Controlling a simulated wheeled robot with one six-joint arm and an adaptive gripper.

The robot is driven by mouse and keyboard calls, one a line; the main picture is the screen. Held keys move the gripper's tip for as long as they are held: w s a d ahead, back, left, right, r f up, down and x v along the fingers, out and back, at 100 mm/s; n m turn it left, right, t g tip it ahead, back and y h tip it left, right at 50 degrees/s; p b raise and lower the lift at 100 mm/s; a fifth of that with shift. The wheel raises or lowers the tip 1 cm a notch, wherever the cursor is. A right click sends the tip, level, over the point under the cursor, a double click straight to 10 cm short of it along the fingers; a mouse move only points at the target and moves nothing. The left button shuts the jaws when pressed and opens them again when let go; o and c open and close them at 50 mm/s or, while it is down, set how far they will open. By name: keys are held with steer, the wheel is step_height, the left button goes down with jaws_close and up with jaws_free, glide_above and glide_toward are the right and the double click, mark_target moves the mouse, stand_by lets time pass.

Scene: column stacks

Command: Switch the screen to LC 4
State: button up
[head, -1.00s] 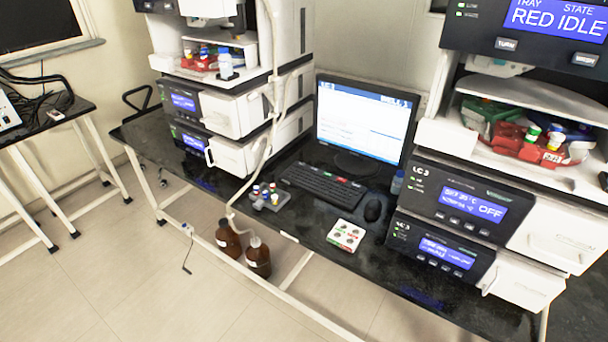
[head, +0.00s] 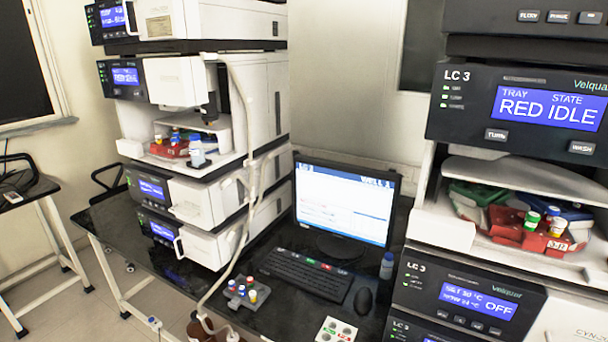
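The computer screen (head: 345,208) stands on the black bench between two instrument stacks. It is lit, with a white page and a blue header; the header seems to read "WELL 1" at its right, and its left-hand text is too small to read surely. A black keyboard (head: 305,273) with a few coloured keys lies before the screen. A dark mouse (head: 363,301) lies to its right. The right stack (head: 500,110) is labelled LC 3 on its modules, and one display reads "RED IDLE". The left stack's (head: 200,100) label is not legible. My gripper is not in view.
A white pad with red and green round spots (head: 336,331) lies near the bench's front edge. A grey rack of capped vials (head: 246,292) sits left of the keyboard. A small bottle (head: 387,265) stands right of the screen. Tubing hangs down the left stack.

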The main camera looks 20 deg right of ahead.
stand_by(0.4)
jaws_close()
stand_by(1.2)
